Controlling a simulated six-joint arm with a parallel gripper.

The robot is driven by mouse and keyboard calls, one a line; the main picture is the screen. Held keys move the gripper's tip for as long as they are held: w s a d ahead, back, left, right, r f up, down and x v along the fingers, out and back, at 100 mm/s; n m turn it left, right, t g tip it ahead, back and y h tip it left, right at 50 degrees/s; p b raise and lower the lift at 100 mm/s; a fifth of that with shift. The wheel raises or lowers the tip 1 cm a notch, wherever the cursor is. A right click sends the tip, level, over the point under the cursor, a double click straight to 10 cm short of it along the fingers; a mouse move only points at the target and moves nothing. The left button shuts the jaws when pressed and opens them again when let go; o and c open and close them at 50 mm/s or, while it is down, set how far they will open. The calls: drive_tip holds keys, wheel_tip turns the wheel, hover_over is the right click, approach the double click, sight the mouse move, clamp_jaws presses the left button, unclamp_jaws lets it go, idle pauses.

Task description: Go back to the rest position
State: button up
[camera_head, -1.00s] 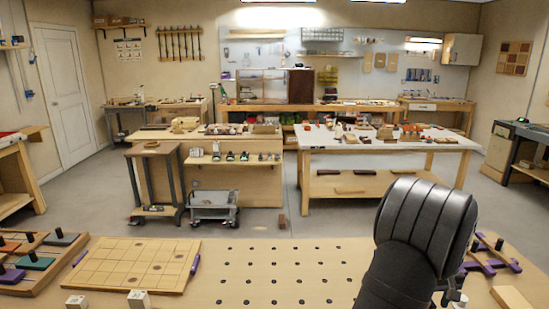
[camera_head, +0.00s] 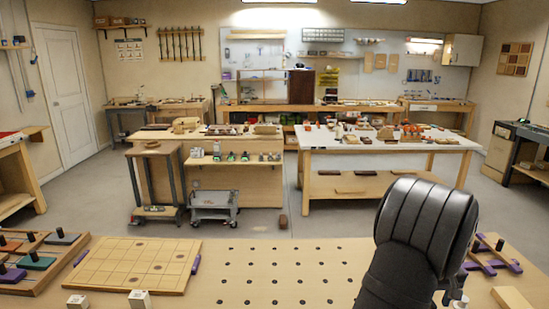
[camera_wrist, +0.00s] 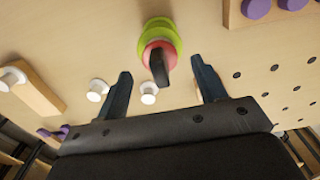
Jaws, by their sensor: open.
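My gripper (camera_wrist: 161,67) is open in the wrist view, its two dark fingers spread apart above the pale wooden bench. Nothing is held between them. A yellow-green round piece (camera_wrist: 157,28) with a red part and a dark handle shows beyond and between the fingertips; the frames do not show clearly how far below it is. In the head view my dark arm covers the right front of the bench (camera_head: 225,255), and the fingers are hidden there.
White round pegs (camera_wrist: 148,93) and a wooden strip (camera_wrist: 38,90) lie near the gripper. In the head view, a gridded board (camera_head: 135,265), a tray of coloured pieces (camera_head: 40,245), small white blocks (camera_head: 139,299) and purple-ended wooden bars (camera_head: 490,262) stand on the bench. The dotted middle is clear.

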wheel_tip(320, 180, up, 9)
drive_tip(key=shift+f, duration=0.2)
wheel_tip(320, 180, down, 12)
drive_tip(key=shift+w+r, duration=0.1)
drive_tip(key=shift+r, duration=0.15)
wheel_tip(320, 180, up, 4)
drive_tip(key=shift+f, duration=0.1)
drive_tip(key=s+d+r, duration=0.3)
drive_tip(key=s+r, duration=0.4)
drive_tip(key=s, duration=0.4)
drive_tip(key=w+a+f+n, duration=0.1)
drive_tip(key=w+a+n, duration=0.2)
drive_tip(key=w+a, duration=0.6)
drive_tip(key=w+a+f+n, duration=0.2)
drive_tip(key=w+a+n, duration=0.2)
drive_tip(key=w+a, duration=0.55)
drive_tip(key=w+a+f+n, duration=0.1)
drive_tip(key=a+n, duration=0.5)
drive_tip(key=a, duration=1.9)
drive_tip(key=shift+w+a+f, duration=0.15)
drive_tip(key=shift+w+f, duration=0.15)
drive_tip(key=shift+f, duration=0.25)
